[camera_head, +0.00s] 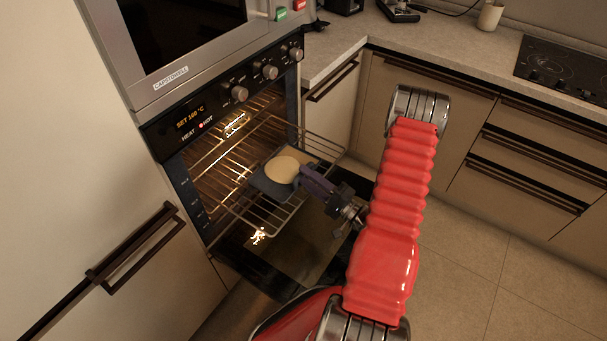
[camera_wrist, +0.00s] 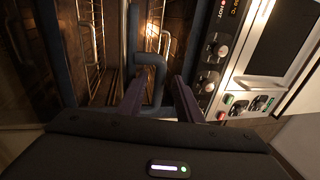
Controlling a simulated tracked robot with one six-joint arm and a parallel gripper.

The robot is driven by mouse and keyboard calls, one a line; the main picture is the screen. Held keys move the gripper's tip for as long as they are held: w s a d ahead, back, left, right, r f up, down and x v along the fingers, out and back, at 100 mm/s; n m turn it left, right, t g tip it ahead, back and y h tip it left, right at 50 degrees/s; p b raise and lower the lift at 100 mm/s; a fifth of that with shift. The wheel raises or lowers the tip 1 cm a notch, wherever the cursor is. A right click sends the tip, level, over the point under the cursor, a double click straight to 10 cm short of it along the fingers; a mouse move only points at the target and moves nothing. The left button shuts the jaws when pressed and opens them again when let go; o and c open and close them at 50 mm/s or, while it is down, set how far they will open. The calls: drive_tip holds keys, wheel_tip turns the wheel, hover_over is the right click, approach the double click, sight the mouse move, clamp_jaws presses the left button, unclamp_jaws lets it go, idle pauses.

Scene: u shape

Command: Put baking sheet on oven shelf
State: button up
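The dark blue baking sheet (camera_head: 258,182), with a round pale piece of dough (camera_head: 282,169) on it, is over the pulled-out wire oven shelf (camera_head: 240,206). It looks level; I cannot tell if it fully rests on the wires. My gripper (camera_head: 308,178) has purple fingers and reaches to the sheet's near right side. In the wrist view, the fingers of my gripper (camera_wrist: 158,84) stand apart on either side of a blue looped handle (camera_wrist: 150,62). A gap shows beside the right finger, so it appears open around the handle.
The oven (camera_head: 228,93) is lit inside, its dark door (camera_head: 300,252) lowered below the shelf. Its display reads SET 160 °C and HEAT HOT. Cabinet fronts and a countertop (camera_head: 455,40) close off the right and back. The tiled floor (camera_head: 460,270) at right is clear.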

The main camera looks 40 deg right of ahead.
drive_tip(key=v, duration=1)
drive_tip(key=shift+r, duration=0.1)
idle(0.6)
